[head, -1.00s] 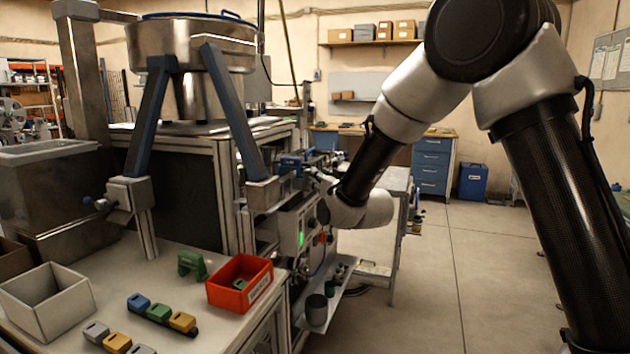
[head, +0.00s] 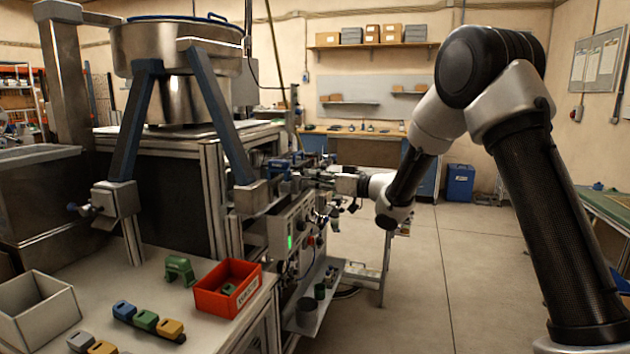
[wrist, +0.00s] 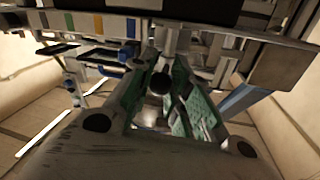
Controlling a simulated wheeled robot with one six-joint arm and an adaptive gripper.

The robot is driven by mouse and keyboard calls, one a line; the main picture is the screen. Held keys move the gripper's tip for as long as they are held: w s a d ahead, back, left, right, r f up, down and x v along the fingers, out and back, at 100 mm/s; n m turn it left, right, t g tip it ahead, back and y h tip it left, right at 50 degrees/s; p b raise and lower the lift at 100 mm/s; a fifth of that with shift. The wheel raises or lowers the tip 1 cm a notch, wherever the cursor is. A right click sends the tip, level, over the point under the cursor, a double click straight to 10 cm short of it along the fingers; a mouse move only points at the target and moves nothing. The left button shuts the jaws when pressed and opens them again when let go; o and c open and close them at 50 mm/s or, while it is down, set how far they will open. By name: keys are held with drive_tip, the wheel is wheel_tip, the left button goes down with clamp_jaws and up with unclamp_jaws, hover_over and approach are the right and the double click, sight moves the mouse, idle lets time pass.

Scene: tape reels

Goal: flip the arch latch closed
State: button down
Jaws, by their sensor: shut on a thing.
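My gripper (head: 312,178) reaches in from the right to the top edge of the machine, beside a blue part (head: 282,167) in the head view. In the wrist view, the green-padded fingers of my gripper (wrist: 163,68) are shut on a dark round knob (wrist: 160,83) that shows between them. The arch latch itself cannot be made out clearly; the fingers and machine parts hide much of the contact area. I cannot tell the latch's angle.
The machine's front panel (head: 287,232) has a green light, with a lower shelf (head: 320,305) under it. A red bin (head: 228,287), a green arch-shaped piece (head: 180,269) and a grey open box (head: 38,308) stand on the near table. The floor at right is clear.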

drive_tip(key=shift+r, duration=0.1)
drive_tip(key=c, duration=1.6)
unclamp_jaws()
drive_tip(key=shift+w, duration=0.1)
drive_tip(key=shift+o, duration=0.2)
drive_tip(key=v, duration=1.2)
